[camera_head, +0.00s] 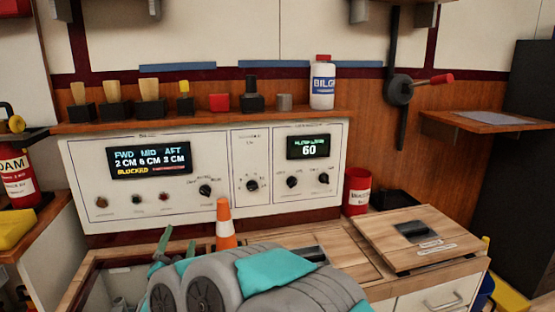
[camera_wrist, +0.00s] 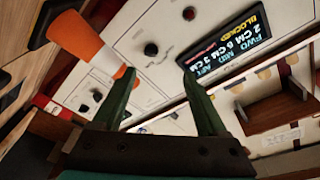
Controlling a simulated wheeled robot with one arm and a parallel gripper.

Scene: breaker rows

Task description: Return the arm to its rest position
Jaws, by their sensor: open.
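My gripper (camera_wrist: 158,85) is open and empty in the wrist view, its two green fingers spread apart in front of a white control panel (camera_wrist: 130,42) that appears tilted. In the head view my grey and teal arm is folded low at the bottom centre, over the counter. The green fingers (camera_head: 174,245) show at its left end, partly hidden by the arm. The same panel (camera_head: 110,210) stands behind, with a lit display (camera_head: 149,162) reading FWD, MID, AFT and BLOCKED, and a smaller display (camera_head: 309,146) reading 60.
An orange and white cone (camera_head: 225,225) stands close behind my arm; it also shows in the wrist view (camera_wrist: 85,40). A red can (camera_head: 357,190) and a wooden board (camera_head: 430,225) are to the right. A shelf (camera_head: 200,122) above the panel holds brushes and a bottle (camera_head: 322,85).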

